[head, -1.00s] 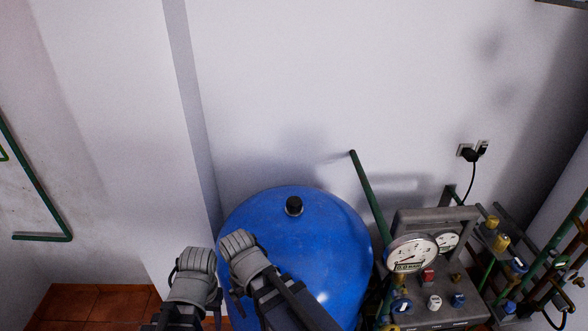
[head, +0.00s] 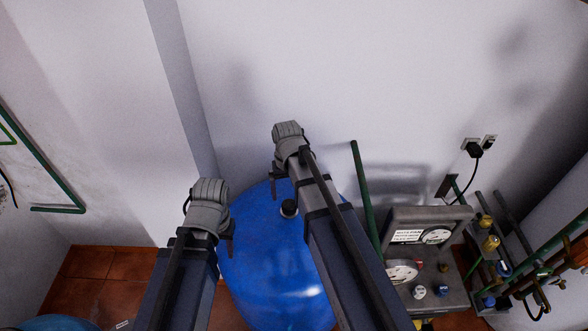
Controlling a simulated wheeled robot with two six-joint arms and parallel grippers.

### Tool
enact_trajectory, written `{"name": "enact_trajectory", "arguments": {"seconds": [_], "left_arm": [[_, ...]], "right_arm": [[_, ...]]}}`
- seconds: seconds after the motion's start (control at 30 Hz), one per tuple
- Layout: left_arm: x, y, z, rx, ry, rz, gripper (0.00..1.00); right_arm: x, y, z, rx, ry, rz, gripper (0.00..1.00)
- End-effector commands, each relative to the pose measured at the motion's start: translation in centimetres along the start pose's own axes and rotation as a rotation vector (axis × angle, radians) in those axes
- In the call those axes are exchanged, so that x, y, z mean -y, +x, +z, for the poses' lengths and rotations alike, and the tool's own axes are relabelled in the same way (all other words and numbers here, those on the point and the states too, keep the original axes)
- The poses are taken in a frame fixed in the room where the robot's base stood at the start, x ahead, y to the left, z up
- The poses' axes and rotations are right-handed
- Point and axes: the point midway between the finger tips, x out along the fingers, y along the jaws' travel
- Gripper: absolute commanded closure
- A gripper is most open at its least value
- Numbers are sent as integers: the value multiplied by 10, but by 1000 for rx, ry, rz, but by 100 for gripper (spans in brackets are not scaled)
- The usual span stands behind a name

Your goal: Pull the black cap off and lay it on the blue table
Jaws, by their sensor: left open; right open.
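The black cap (head: 289,208) sits on top of a big rounded blue vessel (head: 270,255) in the middle of the head view. My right gripper (head: 287,178) is over the far part of the vessel, just above the cap in the picture. It is open, and one finger points down close to the cap. Its forearm passes right beside the cap, and contact cannot be told. My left gripper (head: 209,225) is open and empty at the vessel's left edge. No blue table is clearly seen; a rounded blue surface (head: 60,324) is cut off at the bottom left.
A grey gauge panel (head: 425,255) with dials and coloured knobs stands right of the vessel. A green pipe (head: 364,195) rises between them. Valves and pipes (head: 500,255) crowd the far right. The white wall (head: 330,70) is close behind. Tiled floor (head: 105,275) is open at left.

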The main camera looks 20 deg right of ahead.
Motion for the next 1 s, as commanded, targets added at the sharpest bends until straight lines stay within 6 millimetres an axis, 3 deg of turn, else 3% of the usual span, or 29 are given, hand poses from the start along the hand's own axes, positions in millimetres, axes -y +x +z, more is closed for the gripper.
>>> {"name": "enact_trajectory", "arguments": {"seconds": [0.27, 0.47, 1.0], "left_arm": [[0, -1, 0, 0, -1, 0, 50], [-1, 10, 0, 0, -1, 0, 50], [-6, 72, -4, -1, 7, -2, 50]], "right_arm": [[-3, -1, -3, -1, 9, -3, 6], [-3, 10, -2, -1, 8, -2, 6], [-2, 72, -2, -1, 8, -2, 6]]}}
